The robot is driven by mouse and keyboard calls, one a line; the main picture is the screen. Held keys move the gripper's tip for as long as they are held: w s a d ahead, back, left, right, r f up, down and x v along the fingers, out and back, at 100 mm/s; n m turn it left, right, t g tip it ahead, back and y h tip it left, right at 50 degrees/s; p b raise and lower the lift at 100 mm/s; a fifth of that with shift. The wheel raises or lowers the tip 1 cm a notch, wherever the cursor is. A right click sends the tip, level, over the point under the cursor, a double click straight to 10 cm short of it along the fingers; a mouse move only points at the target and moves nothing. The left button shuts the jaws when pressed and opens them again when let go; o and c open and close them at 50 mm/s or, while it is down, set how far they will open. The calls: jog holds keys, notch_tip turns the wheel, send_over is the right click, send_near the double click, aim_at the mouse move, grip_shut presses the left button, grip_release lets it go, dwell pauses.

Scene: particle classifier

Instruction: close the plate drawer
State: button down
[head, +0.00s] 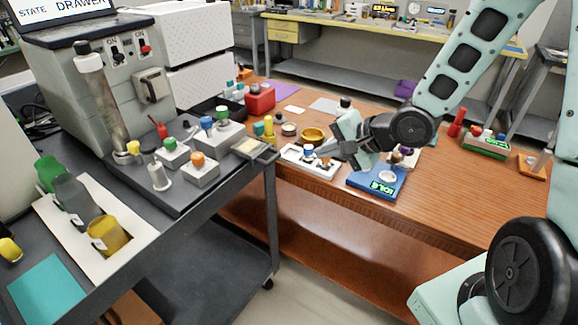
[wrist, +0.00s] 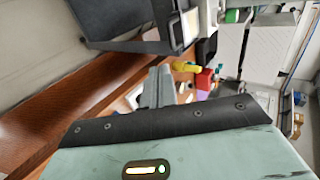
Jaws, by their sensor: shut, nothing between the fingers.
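The plate drawer (head: 267,155) sticks out at the right end of the classifier's dark base, past the cart's edge, with a pale square plate (head: 249,146) in it. The drawer also shows at the top of the wrist view (wrist: 173,33). The particle classifier (head: 85,85) is the grey machine on the cart; its screen reads "STATE DRAWER". My gripper (head: 318,153) is shut and empty. It is to the right of the drawer, over the wooden bench, with its fingertips toward the drawer and apart from it. The fingers also show in the wrist view (wrist: 155,88).
The wooden bench (head: 460,190) holds a blue scale (head: 378,182), a yellow bowl (head: 312,134), a red box (head: 260,99) and a white tray (head: 300,160) near my gripper. Knobbed blocks and small bottles crowd the classifier's base. A gap of floor shows in front of the bench.

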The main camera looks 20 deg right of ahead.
aim_at(250, 146)
jog(key=w+r+x, duration=0.1)
jog(key=x, duration=1.2)
jog(key=shift+a+r+b, duration=0.2)
jog(key=shift+a+b, duration=0.1)
jog(key=shift+a, duration=0.05)
jog(key=w+a, duration=0.3)
jog(key=w, duration=0.2)
jog(key=w+a+p, duration=0.1)
jog(key=w+a, duration=0.1)
jog(key=shift+w+a, duration=0.35)
jog(key=shift+w, duration=0.05)
jog(key=shift+w+a+r, duration=0.1)
jog(key=shift+w+a, duration=0.1)
